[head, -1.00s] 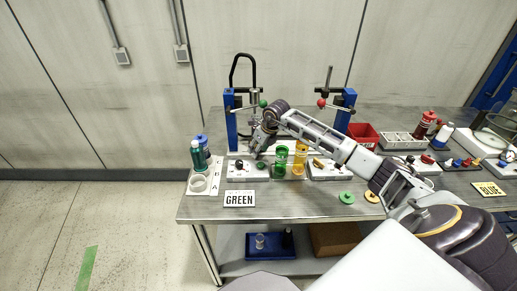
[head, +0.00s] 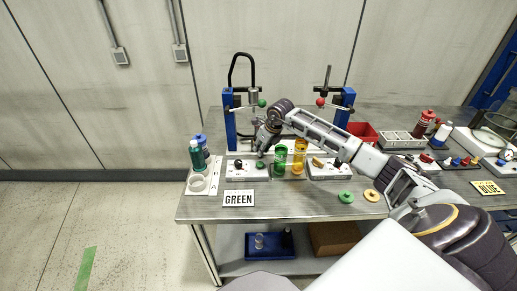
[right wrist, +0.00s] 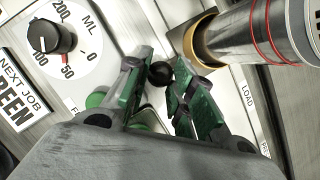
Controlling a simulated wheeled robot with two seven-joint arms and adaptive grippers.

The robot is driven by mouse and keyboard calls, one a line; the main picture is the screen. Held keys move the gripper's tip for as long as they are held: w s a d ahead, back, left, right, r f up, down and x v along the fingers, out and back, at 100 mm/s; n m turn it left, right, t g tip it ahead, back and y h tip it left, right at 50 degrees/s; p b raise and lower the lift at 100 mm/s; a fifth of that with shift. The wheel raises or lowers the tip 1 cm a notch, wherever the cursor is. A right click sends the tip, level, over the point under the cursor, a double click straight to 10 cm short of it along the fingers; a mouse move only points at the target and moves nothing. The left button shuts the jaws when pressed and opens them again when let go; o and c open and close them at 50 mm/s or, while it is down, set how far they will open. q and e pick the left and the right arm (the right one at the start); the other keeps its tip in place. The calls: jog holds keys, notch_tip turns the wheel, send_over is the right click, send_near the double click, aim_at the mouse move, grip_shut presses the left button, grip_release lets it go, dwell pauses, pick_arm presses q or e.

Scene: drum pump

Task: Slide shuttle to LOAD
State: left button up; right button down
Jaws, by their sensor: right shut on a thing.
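My right gripper (head: 261,152) reaches in between the two blue-post presses, over the left part of the fixture. In the right wrist view its green-padded fingers (right wrist: 161,76) are closed around a small round black knob (right wrist: 160,73), which I take to be the shuttle's handle. A LOAD label (right wrist: 247,94) is on the light plate right of the fingers. The shuttle body is mostly hidden by my arm and fingers. My left gripper is out of view.
A metal cylinder with red rings (right wrist: 262,32) and a brass collar (right wrist: 200,42) stand close to the right finger. A dial marked ML (right wrist: 45,36) is at left. Green (head: 280,158) and yellow (head: 299,155) cylinders stand right of the gripper. A GREEN card (head: 239,198) lies in front.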

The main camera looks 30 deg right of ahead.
jog(key=shift+s+d, duration=0.4)
jog(key=shift+d, duration=0.3)
jog(key=shift+s+d, duration=0.2)
jog(key=shift+d, duration=0.15)
jog(key=shift+s+d, duration=0.1)
jog(key=shift+d, duration=0.05)
jog(key=c, duration=1.3)
grip_release()
jog(key=shift+o, duration=0.6)
jog(key=shift+r, duration=0.2)
jog(key=shift+s+r, duration=0.2)
jog(key=shift+r, duration=0.25)
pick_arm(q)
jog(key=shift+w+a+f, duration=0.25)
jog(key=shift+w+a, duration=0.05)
pick_arm(e)
jog(key=v, duration=1)
jog(key=shift+s+r, duration=0.2)
jog(key=shift+r, duration=0.1)
